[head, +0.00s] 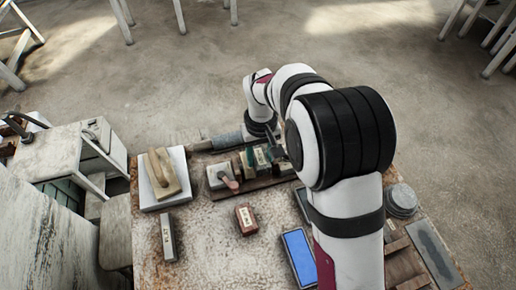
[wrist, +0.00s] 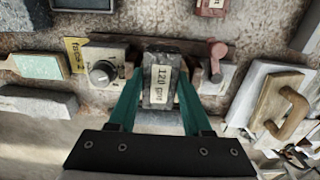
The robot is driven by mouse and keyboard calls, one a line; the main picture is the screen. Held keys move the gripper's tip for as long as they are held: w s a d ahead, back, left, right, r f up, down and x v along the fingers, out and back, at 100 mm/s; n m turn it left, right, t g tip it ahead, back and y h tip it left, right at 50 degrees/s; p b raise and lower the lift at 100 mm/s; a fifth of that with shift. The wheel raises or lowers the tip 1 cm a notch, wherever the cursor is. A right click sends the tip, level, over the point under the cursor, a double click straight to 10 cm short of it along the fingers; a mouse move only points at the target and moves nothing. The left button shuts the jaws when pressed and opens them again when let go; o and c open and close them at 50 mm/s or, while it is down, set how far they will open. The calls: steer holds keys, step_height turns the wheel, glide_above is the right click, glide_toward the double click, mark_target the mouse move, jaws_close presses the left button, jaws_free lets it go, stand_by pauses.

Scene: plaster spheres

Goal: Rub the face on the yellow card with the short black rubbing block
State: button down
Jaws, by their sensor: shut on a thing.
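My gripper (wrist: 160,95) has green fingers and is shut on a dark block (wrist: 160,72) with a pale label reading "120 grit". The block is at the brown wooden rack (wrist: 125,40); I cannot tell whether it rests in it. In the head view my gripper is mostly hidden by my arm, and a pale-labelled block (head: 262,157) shows at the rack. A yellow card (wrist: 75,52) marked "face 2" lies left of my gripper in the wrist view. A white piece with a round grey knob (wrist: 103,73) sits beside it, partly over it.
Right of my gripper in the wrist view is a white piece with a pink knob (wrist: 216,52). A wooden-handled float (head: 162,173) lies on a white board. A red block (head: 246,219), a grey block (head: 168,237) and a blue pad (head: 300,257) lie nearer, with bare table between.

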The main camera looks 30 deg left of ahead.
steer(key=shift+s+d, duration=0.3)
steer(key=shift+w+a+r, duration=0.7)
steer(key=shift+w+a, duration=0.1)
steer(key=shift+f, duration=0.7)
